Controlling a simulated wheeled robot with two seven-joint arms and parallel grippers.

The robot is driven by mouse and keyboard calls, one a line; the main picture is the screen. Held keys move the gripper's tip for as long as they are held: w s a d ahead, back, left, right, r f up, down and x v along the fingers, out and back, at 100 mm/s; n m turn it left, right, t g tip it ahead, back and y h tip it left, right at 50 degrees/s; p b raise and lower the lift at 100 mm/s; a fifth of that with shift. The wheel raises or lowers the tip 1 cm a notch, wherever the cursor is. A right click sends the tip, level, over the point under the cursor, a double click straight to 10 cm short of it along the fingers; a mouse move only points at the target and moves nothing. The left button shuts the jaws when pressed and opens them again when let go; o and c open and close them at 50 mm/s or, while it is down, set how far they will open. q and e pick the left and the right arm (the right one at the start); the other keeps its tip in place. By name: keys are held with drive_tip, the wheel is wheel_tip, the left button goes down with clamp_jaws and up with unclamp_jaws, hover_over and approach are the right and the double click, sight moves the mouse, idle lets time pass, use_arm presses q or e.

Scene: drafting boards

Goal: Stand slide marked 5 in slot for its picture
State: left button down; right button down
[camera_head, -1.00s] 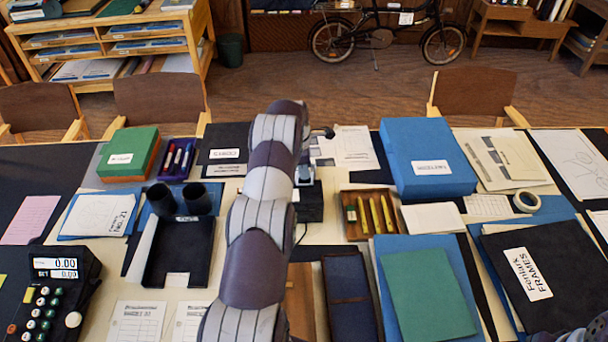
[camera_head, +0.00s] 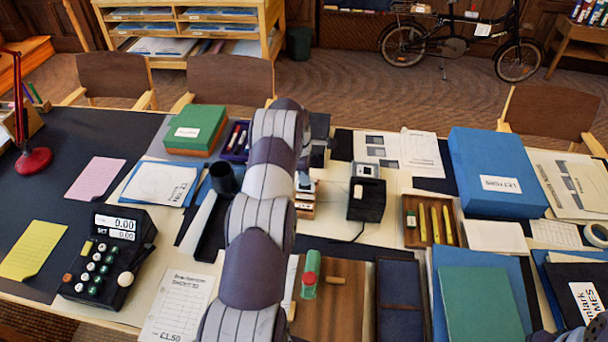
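My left arm rises through the middle of the view and bends over at the top. Dark parts by its far end seem to be my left gripper (camera_head: 318,148); its fingertips are not clear, so I cannot tell whether it holds anything. Just below is a small wooden holder (camera_head: 305,200) with pale pieces, partly behind the arm. To its right stands a black device (camera_head: 366,198) with a small white piece (camera_head: 365,170) on top. I cannot read a 5 on any slide, and no slot can be made out for certain. My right gripper is out of view; part of that arm shows bottom right.
A pencil tray (camera_head: 430,222), blue box (camera_head: 494,172) and printed picture sheets (camera_head: 398,152) lie to the right. A calculator (camera_head: 108,255) and red lamp (camera_head: 33,160) are left. Dark table around the pink sheet is free.

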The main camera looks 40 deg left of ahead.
sight(304, 189)
use_arm(q)
wheel_tip(304, 189, down, 5)
drive_tip(key=b, duration=0.2)
drive_tip(key=shift+r+b, duration=0.15)
drive_tip(key=shift+b, duration=0.15)
drive_tip(key=shift+f+b, duration=0.5)
drive_tip(key=shift+f, duration=0.1)
drive_tip(key=shift+a, duration=0.1)
drive_tip(key=c, duration=1.3)
unclamp_jaws()
drive_tip(key=shift+o, duration=0.2)
drive_tip(key=r+p, duration=0.2)
drive_tip(key=r, duration=0.2)
drive_tip(key=r+p, duration=0.2)
drive_tip(key=r, duration=0.2)
drive_tip(key=a+r+p, duration=0.1)
drive_tip(key=r+p, duration=0.2)
drive_tip(key=r, duration=0.1)
drive_tip(key=shift+s+a+r, duration=0.1)
drive_tip(key=shift+s+r, duration=0.3)
